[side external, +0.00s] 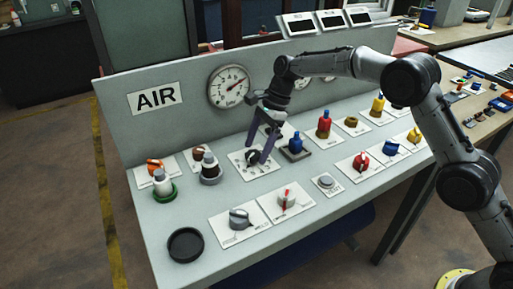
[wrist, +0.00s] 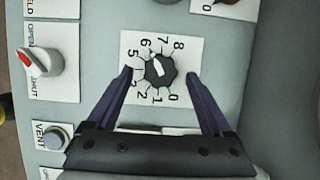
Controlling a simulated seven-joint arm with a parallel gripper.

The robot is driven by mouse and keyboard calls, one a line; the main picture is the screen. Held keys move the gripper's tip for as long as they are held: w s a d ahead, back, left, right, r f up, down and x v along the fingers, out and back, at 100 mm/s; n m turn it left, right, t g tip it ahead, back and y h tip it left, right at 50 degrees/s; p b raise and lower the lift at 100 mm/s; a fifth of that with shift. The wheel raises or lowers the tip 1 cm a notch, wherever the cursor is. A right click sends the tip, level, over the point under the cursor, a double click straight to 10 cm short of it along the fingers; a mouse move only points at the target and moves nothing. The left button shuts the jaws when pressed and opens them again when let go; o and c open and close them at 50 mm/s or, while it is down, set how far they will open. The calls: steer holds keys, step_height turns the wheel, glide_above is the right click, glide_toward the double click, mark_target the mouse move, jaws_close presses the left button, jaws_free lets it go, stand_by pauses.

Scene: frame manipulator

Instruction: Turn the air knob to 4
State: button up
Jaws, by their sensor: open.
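The numbered knob (wrist: 168,82) is black with a white pointer mark, on a white plate (wrist: 190,48) with a dial marked 0 to 8. The mark lies slantwise, with one end toward 5 and 6; I cannot tell exactly which number it indicates. In the side external view this knob (side external: 251,158) is partly hidden by my gripper. My gripper (wrist: 160,74) is open, its dark purple fingers on either side of the knob with a gap at each side. It also shows in the side external view (side external: 264,150), pointing down over the plate.
An AIR sign (side external: 156,97) and a round gauge (side external: 229,86) are on the upright back panel. Several coloured bottles and knobs stand nearby, including a blue bottle (side external: 296,143) close at the right. A red-marked knob (side external: 287,199) and a vent button (wrist: 53,137) are also near.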

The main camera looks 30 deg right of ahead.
steer(key=shift+a+f, duration=0.2)
steer(key=shift+f, duration=0.15)
steer(key=shift+c, duration=0.2)
jaws_close()
steer(key=n, duration=0.1)
steer(key=n+g, duration=0.1)
steer(key=n, duration=0.1)
steer(key=shift+w+n, duration=0.2)
steer(key=shift+n, duration=0.1)
steer(key=shift+w+n+g+h, duration=0.1)
steer(key=shift+n+g+h, duration=0.5)
steer(key=shift+n, duration=1.2)
steer(key=shift+g, duration=0.3)
